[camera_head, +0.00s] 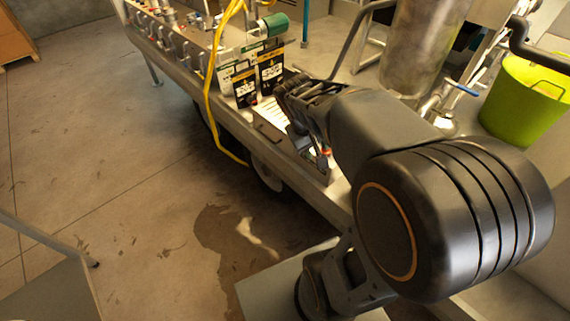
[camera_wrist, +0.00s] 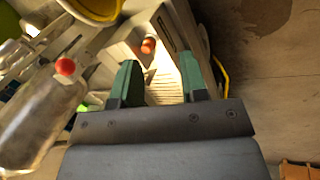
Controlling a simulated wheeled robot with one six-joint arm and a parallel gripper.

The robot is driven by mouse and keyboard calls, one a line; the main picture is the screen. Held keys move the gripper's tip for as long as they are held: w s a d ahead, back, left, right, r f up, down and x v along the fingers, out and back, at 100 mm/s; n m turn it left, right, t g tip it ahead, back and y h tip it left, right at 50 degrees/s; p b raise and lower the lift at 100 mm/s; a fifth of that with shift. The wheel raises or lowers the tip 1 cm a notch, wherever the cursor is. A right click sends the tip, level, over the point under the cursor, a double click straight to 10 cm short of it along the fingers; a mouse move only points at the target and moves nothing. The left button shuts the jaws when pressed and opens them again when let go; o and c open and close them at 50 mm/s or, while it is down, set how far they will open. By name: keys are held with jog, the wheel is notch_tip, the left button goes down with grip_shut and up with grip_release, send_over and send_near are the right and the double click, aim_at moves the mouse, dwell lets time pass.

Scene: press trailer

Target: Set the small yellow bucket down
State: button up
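My gripper (camera_wrist: 158,72) shows in the wrist view with its two green fingers spread apart. Nothing is held between them; a pale striped surface shows beyond the gap. In the head view my arm covers most of the gripper, which is over the trailer edge. A yellow rounded thing (camera_wrist: 94,8) is cut off at the top of the wrist view; I cannot tell whether it is the small yellow bucket. A larger yellow-green bucket (camera_head: 523,103) stands upright on the trailer at the right of the head view, apart from my gripper.
The trailer (camera_head: 178,72) carries valves, black-and-yellow signs (camera_head: 271,70) and a metal cylinder (camera_head: 422,45). A yellow hose (camera_head: 210,92) hangs over its edge. Concrete floor (camera_head: 95,150) is open at left, with a damp patch (camera_head: 235,240). A red ball-like knob (camera_wrist: 66,66) is near the fingers' left.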

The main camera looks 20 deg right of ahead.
jog(key=s+a+r+t+y, duration=0.2)
jog(key=s+a+t+y, duration=0.2)
jog(key=a, duration=0.6)
jog(key=shift+s+a+r+t, duration=0.25)
jog(key=shift+a+r+t, duration=0.05)
jog(key=shift+a+r, duration=0.05)
jog(key=shift+d, duration=0.15)
